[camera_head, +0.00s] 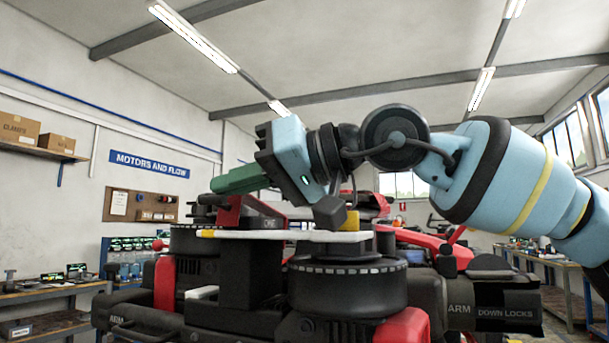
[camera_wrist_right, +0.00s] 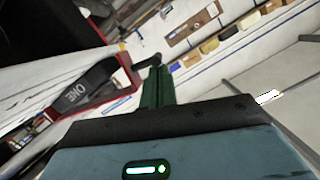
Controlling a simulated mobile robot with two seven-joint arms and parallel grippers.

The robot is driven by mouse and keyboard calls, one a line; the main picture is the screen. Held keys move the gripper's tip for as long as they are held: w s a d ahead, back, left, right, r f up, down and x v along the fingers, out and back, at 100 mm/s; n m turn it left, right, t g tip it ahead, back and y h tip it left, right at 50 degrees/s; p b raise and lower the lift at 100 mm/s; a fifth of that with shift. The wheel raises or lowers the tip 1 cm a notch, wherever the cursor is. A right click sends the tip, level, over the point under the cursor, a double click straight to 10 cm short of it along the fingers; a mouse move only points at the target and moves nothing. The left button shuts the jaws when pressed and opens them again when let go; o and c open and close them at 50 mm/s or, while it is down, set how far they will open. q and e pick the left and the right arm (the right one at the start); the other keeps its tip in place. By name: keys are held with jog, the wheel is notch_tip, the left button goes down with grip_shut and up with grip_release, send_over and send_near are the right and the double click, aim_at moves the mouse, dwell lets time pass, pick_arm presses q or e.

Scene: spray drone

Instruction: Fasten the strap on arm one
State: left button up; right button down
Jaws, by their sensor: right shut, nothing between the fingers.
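The spray drone (camera_head: 240,280) fills the lower middle of the head view, black and red with white and yellow flat parts on top. A dark, red-edged piece marked ONE (camera_head: 268,222), apparently the arm one strap, stands on it. In the wrist view the ONE piece (camera_wrist_right: 85,92) lies left of the green fingers. My right gripper (camera_head: 218,184) points left just above that piece, its green fingers closed together and empty. In the wrist view its fingers (camera_wrist_right: 153,88) point up the picture, near a small dark rounded end; contact cannot be told. My left gripper is not in view.
A block labelled DOWN LOCKS (camera_head: 506,312) stands at the drone's right. Workbenches line the left wall, under a shelf with cardboard boxes (camera_head: 20,128) and a pegboard (camera_head: 140,206). Another bench (camera_head: 550,262) stands at the right. The air above the drone's left side is clear.

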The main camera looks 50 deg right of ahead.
aim_at(226, 214)
jog(key=shift+s+a+f+n+h+b, duration=0.15)
jog(key=shift+a+f+n, duration=0.15)
jog(key=shift+f, duration=0.25)
jog(key=shift+w+a+f+n+h+b, duration=0.15)
jog(key=shift+f+n, duration=0.15)
jog(key=shift+f, duration=0.2)
jog(key=shift+s+a+f+n+h, duration=0.2)
jog(key=shift+f+n+h, duration=0.1)
jog(key=shift+f+n, duration=0.3)
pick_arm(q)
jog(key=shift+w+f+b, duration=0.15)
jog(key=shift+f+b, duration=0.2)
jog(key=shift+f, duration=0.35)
pick_arm(e)
jog(key=shift+a+f+n, duration=0.1)
jog(key=shift+f+n, duration=0.2)
jog(key=shift+n, duration=0.1)
